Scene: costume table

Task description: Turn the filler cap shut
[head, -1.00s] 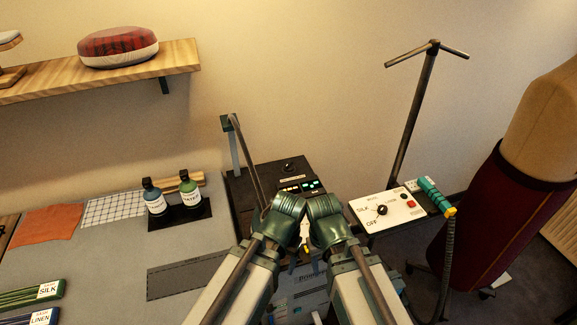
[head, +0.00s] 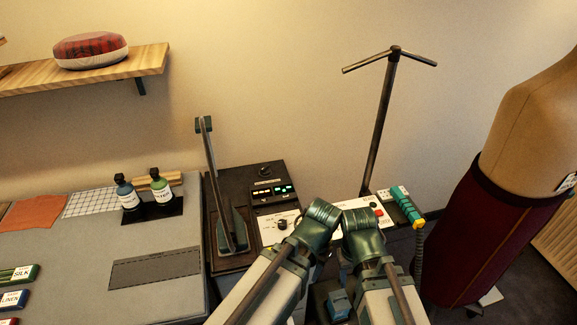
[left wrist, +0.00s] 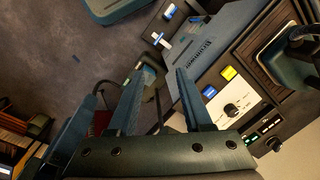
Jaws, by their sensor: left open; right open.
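A round black knob (head: 263,171), which looks like the filler cap, sits upright at the back of a dark control unit (head: 232,178). I cannot tell whether it is tight. A similar knob shows at the right in the left wrist view (left wrist: 273,143). My left gripper (left wrist: 160,72) is open and empty, its two fingers apart and left of the unit. In the head view its wrist (head: 322,215) hides its fingers. My right gripper (head: 362,238) is beside it, right of the unit. Its fingertips are hidden. Neither gripper touches the knob.
A tall hinged lever (head: 210,170) stands at the unit's left. A white panel (head: 352,206) and a teal handpiece (head: 402,205) are behind my arms. A T-shaped pole (head: 381,120) and a dress form (head: 520,170) stand right. Two bottles (head: 125,192) stand on the left table.

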